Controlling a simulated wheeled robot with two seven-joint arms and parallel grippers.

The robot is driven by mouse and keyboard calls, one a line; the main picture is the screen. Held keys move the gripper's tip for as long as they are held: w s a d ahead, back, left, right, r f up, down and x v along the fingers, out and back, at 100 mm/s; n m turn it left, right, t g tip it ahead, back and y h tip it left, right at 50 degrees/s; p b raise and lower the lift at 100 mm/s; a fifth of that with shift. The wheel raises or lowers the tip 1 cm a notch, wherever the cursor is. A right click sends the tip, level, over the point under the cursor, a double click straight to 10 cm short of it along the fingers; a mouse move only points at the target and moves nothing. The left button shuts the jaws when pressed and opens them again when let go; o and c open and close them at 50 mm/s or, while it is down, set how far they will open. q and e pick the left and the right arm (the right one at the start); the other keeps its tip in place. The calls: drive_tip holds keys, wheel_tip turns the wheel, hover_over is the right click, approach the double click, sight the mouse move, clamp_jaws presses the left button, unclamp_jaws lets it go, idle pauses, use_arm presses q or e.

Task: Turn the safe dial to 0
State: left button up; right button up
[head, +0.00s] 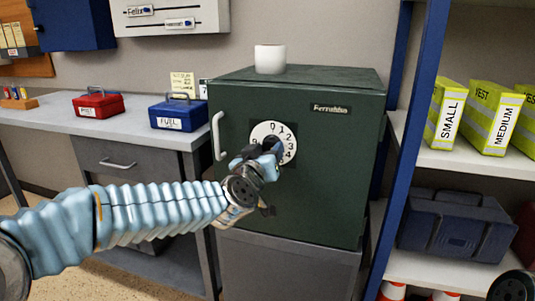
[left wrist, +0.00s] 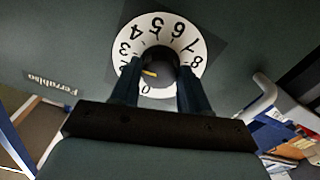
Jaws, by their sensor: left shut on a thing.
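The white safe dial (head: 289,141) with black numbers is on the front of the dark green safe (head: 318,195). My left gripper (head: 268,149) is at the dial and hides its lower left part in the head view. In the left wrist view the dial (left wrist: 160,22) appears upside down. There my left gripper (left wrist: 159,68) is shut on the dark dial knob (left wrist: 160,75), one finger on each side. A yellow mark (left wrist: 149,73) on the knob points left, toward the low numbers; the exact number is unclear.
The safe's handle (head: 218,136) is left of the dial. A white cup (head: 270,59) stands on the safe. A desk (head: 60,118) with a red box (head: 98,104) and a blue box (head: 178,113) is at left. A blue-framed shelf (head: 415,130) stands close on the right.

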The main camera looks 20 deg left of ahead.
use_arm(q)
drive_tip(key=shift+n+b, duration=4.05)
drive_tip(key=shift+n, duration=4.55)
use_arm(e)
wheel_tip(320, 180, down, 8)
drive_tip(key=d, duration=0.2)
drive_tip(key=shift+w+f, duration=0.15)
drive_tip(key=shift+w, duration=0.25)
use_arm(q)
drive_tip(key=o, duration=1.1)
drive_tip(key=shift+c, duration=0.2)
drive_tip(key=shift+r, duration=0.1)
